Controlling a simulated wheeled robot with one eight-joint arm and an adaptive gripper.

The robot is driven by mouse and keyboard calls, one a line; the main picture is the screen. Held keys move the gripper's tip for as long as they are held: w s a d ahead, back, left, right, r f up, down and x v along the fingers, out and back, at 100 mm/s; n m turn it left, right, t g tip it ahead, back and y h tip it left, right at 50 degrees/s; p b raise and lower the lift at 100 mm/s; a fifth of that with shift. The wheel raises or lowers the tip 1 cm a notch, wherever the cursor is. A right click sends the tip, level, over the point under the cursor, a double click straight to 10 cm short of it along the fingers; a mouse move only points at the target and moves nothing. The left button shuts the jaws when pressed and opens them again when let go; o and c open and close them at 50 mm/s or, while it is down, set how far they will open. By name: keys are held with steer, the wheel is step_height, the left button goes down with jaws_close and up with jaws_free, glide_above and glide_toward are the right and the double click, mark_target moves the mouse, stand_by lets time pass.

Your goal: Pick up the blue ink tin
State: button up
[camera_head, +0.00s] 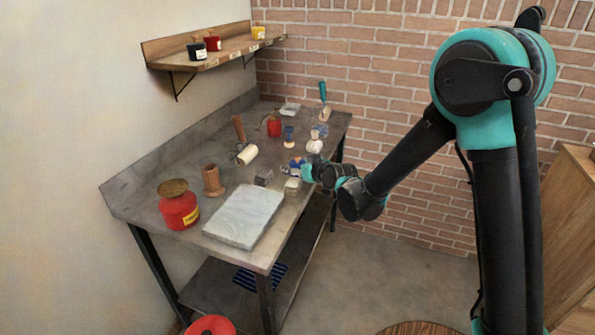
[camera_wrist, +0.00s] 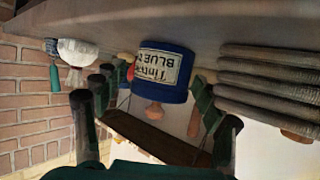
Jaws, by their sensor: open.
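The blue ink tin (camera_wrist: 163,72) is dark blue with a pale label reading "BLUE"; it appears upside down in the wrist view, standing on the table surface at the top of the picture. In the head view a small blue patch, the tin (camera_head: 296,163), shows at the table's right edge, partly hidden by my gripper. My gripper (camera_wrist: 152,88) is open, with a dark finger on each side of the tin's near end. I cannot tell whether either finger touches it. In the head view my gripper (camera_head: 306,172) reaches in from the right at table height.
A ridged grey object (camera_wrist: 265,80) is close beside the right finger. A white rounded item (camera_wrist: 77,52) is to the left. On the table are a pale stone slab (camera_head: 245,216), a red can (camera_head: 180,211), a wooden cylinder (camera_head: 212,182) and a roller (camera_head: 246,154). A shelf (camera_head: 222,52) holds small tins.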

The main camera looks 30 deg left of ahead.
steer(key=c, duration=1.4)
steer(key=shift+c, duration=0.4)
steer(key=shift+r, duration=0.15)
